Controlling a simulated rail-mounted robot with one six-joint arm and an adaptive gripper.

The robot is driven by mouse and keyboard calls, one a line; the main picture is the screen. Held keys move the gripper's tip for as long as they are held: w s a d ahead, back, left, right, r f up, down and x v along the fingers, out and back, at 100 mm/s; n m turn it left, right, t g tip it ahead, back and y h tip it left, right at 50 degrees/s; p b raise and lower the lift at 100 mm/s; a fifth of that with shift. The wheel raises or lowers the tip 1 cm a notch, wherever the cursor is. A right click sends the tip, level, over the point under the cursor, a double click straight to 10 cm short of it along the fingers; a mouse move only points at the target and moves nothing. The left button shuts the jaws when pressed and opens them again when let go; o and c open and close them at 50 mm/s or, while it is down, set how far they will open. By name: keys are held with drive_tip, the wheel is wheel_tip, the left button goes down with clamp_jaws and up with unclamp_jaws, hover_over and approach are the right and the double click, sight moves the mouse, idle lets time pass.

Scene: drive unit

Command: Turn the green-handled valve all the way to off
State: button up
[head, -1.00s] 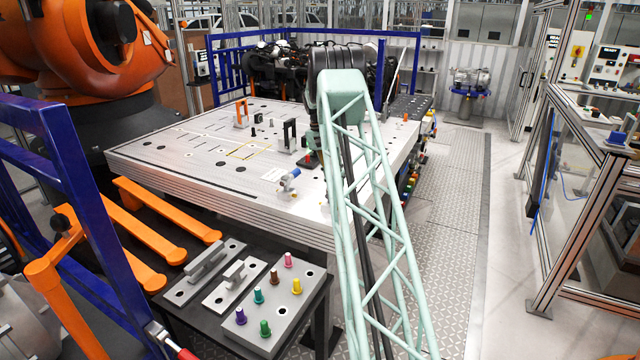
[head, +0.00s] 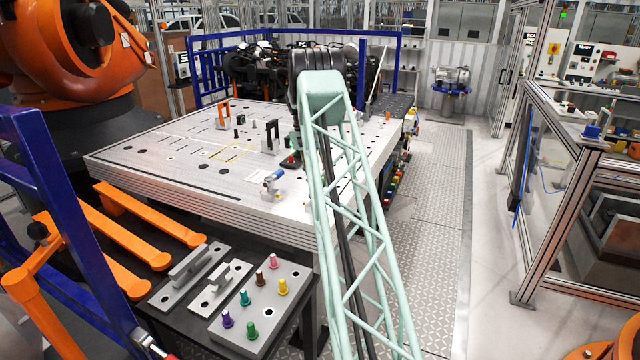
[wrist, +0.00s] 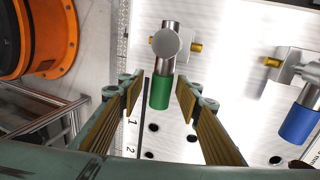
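The green-handled valve (wrist: 166,44) shows in the wrist view at the upper middle, with a silver body and a brass fitting on its right. Its green handle grip (wrist: 160,93) points down in the picture, towards my gripper. My gripper (wrist: 158,88) has its two padded fingers spread, one on each side of the green grip. A gap shows on both sides, so the fingers do not appear to touch it. In the head view I cannot make out the green-handled valve or my gripper; my arm covers that area.
A blue-handled valve (wrist: 304,105) sits to the right in the wrist view; a blue-handled valve also shows on the table (head: 272,183). A block with coloured pegs (head: 262,306) stands in front of the table. An orange robot (head: 70,45) is at the left.

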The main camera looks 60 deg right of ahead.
drive_tip(key=shift+w+r, duration=0.1)
drive_tip(key=v, duration=1.1)
drive_tip(key=shift+r, duration=0.4)
drive_tip(key=shift+w+a, duration=0.1)
idle(1.5)
